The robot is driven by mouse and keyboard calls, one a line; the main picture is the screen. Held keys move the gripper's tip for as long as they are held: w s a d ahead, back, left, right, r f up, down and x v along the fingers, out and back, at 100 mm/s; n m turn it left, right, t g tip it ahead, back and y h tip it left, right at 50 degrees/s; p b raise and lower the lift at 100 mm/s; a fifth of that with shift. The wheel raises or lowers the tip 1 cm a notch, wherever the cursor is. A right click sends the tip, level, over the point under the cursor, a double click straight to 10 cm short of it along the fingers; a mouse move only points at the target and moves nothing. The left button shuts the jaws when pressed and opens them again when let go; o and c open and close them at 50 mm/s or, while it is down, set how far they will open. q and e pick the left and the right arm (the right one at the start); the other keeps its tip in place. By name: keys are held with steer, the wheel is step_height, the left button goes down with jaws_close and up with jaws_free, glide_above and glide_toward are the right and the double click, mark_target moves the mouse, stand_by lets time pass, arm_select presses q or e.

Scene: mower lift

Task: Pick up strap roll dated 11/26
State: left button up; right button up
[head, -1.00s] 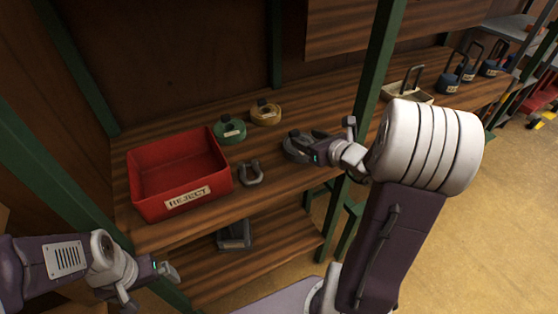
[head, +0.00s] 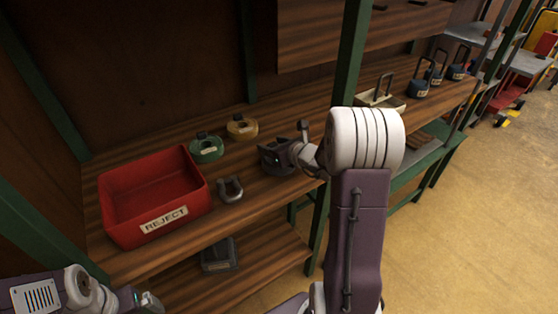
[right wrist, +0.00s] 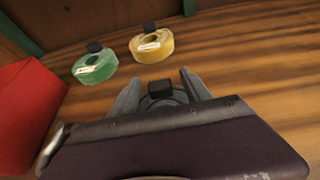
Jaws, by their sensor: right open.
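A green strap roll (head: 206,148) and a yellow-tan strap roll (head: 242,127) lie on the wooden shelf. Both also show in the right wrist view, green (right wrist: 95,67) and yellow-tan (right wrist: 152,46), each with a pale label too small to read. A dark roll (head: 271,163) lies to their right at my right gripper (head: 284,152). In the right wrist view its black top piece (right wrist: 160,88) sits between my open fingers; the gripper body hides most of the roll. My left gripper (head: 147,301) is low at the left, its jaw state unclear.
A red REJECT bin (head: 152,195) stands at the shelf's left, with a grey shackle (head: 230,189) beside it. A green post (head: 345,90) rises behind my right arm. A cream tray (head: 380,100) and several dark padlock-like items stand further right. A dark object (head: 219,254) lies on the lower shelf.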

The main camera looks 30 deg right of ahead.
steer(key=shift+s+r, duration=0.1)
steer(key=c, duration=0.4)
jaws_close()
step_height(320, 180, up, 10)
steer(key=p, duration=0.4)
steer(key=shift+f, duration=0.25)
steer(key=shift+r, duration=0.3)
